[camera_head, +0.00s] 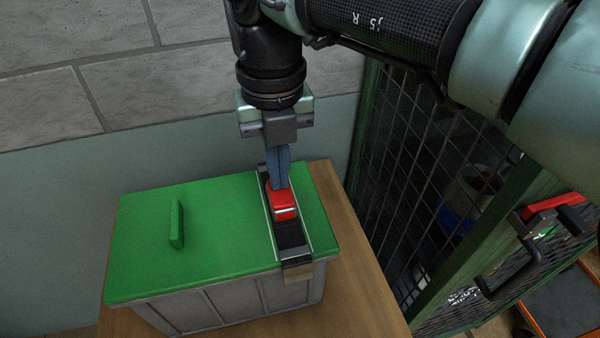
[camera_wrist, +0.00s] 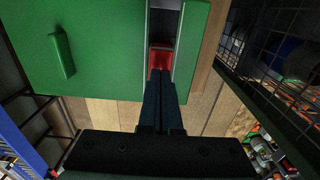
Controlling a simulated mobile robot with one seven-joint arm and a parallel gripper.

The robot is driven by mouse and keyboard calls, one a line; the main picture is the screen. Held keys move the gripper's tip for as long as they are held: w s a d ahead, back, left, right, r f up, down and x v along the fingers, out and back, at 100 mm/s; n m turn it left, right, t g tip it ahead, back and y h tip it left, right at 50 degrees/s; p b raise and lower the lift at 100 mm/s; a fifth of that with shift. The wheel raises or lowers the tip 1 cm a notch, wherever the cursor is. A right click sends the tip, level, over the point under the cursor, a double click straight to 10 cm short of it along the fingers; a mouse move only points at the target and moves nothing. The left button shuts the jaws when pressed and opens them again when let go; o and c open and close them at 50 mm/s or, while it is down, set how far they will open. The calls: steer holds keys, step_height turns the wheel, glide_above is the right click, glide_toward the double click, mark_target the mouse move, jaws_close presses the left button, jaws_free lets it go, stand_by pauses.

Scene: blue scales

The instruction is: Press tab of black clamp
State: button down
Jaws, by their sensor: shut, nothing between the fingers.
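The black clamp (camera_head: 291,236) is a dark channel with pale side rails. It runs across the right part of a green lid (camera_head: 150,240) and hangs over the box's front edge. Its red tab (camera_head: 284,206) sits in the channel. In the wrist view the red tab (camera_wrist: 157,56) is partly hidden behind the fingertips. My gripper (camera_head: 279,186) is shut and empty, pointing down, with its tips at the far end of the red tab. I cannot tell whether they touch it. The closed fingertips also show in the wrist view (camera_wrist: 160,73).
The lid closes a grey box (camera_head: 235,298) on a wooden table (camera_head: 350,285). A green lid handle (camera_head: 176,224) stands to the left. A green-framed mesh cage (camera_head: 430,165) rises close on the right. A stone wall (camera_head: 60,110) is behind.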

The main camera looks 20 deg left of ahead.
mark_target(279, 194)
steer(key=shift+s+f+b, duration=0.1)
steer(key=shift+f+b, duration=0.65)
steer(key=shift+f, duration=0.3)
stand_by(1.1)
steer(key=shift+r, duration=0.1)
step_height(279, 194, up, 9)
steer(key=p, duration=0.6)
stand_by(0.3)
stand_by(0.4)
